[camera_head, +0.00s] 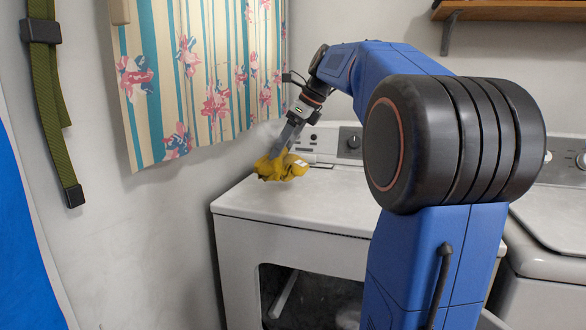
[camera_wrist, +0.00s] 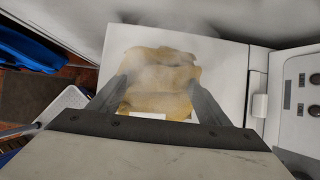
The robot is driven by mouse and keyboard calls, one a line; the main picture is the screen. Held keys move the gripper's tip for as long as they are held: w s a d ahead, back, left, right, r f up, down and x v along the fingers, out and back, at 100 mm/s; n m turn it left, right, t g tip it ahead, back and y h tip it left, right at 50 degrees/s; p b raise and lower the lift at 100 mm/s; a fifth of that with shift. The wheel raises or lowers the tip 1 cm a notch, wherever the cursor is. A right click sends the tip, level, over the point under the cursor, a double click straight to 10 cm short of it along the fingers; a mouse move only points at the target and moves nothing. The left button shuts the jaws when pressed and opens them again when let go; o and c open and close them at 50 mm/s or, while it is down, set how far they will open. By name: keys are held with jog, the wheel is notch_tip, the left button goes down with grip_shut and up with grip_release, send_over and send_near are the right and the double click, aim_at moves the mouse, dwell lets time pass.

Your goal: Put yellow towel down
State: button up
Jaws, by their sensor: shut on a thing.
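The yellow towel (camera_head: 282,167) is a crumpled bundle at the left back of the white dryer-like machine's top (camera_head: 300,205). My gripper (camera_head: 275,152) points down at it and is shut on the towel. In the wrist view the towel (camera_wrist: 160,78) lies between the two dark fingers (camera_wrist: 160,98), with the white top (camera_wrist: 225,75) around and below it. The towel is at or just above the surface; I cannot tell whether it touches. A small white patch shows at the towel's near edge in the wrist view.
A flowered, striped curtain (camera_head: 190,75) hangs close by at the left. The control panel (camera_head: 325,142) stands behind the towel. A second white machine (camera_head: 555,230) is at the right. The front of the top is clear. A wooden shelf (camera_head: 515,10) is at upper right.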

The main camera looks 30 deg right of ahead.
aim_at(287, 158)
jog(key=shift+f, duration=2.55)
jog(key=o, duration=1.5)
jog(key=shift+f, duration=0.1)
